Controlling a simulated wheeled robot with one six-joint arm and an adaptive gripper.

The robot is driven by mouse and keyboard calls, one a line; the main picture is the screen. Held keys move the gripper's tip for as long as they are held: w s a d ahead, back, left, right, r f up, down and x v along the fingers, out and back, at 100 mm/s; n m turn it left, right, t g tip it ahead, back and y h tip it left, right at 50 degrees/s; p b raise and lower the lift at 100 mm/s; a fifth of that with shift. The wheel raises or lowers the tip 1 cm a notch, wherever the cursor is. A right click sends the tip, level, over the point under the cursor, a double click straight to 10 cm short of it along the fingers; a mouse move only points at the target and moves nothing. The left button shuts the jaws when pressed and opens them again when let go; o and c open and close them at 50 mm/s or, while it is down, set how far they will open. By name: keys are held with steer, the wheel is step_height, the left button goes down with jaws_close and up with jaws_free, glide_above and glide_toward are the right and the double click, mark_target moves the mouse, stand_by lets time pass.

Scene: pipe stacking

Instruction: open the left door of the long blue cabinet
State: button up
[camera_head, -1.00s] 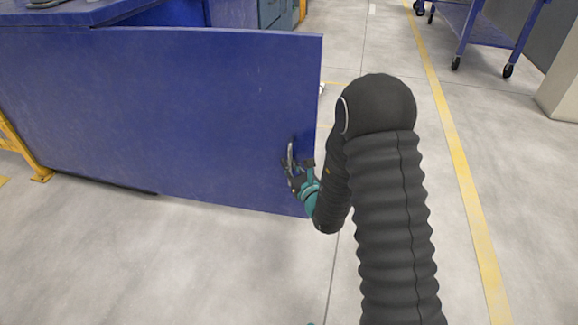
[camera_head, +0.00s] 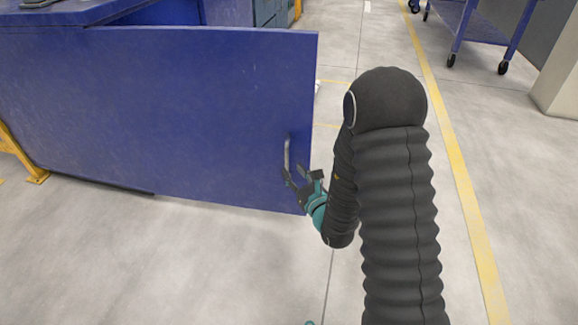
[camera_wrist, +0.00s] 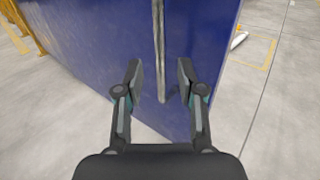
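The blue cabinet door (camera_head: 190,110) stands swung open in the head view, its free edge toward my arm. Its metal handle (camera_head: 287,155) is upright near that edge. Behind the door, part of the blue cabinet body (camera_head: 60,17) shows at the upper left. My gripper (camera_head: 294,178) is beside the lower end of the handle. In the wrist view my gripper (camera_wrist: 158,75) has its fingers apart, with the handle (camera_wrist: 160,50) between and beyond them, not clamped. The door (camera_wrist: 100,45) fills the middle of that view.
A yellow frame (camera_head: 25,160) stands on the floor at the left. A blue wheeled cart (camera_head: 480,25) is at the upper right, with a pale pillar base (camera_head: 558,85) near it. The floor in front of the door is clear.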

steer(key=shift+v, duration=1.1)
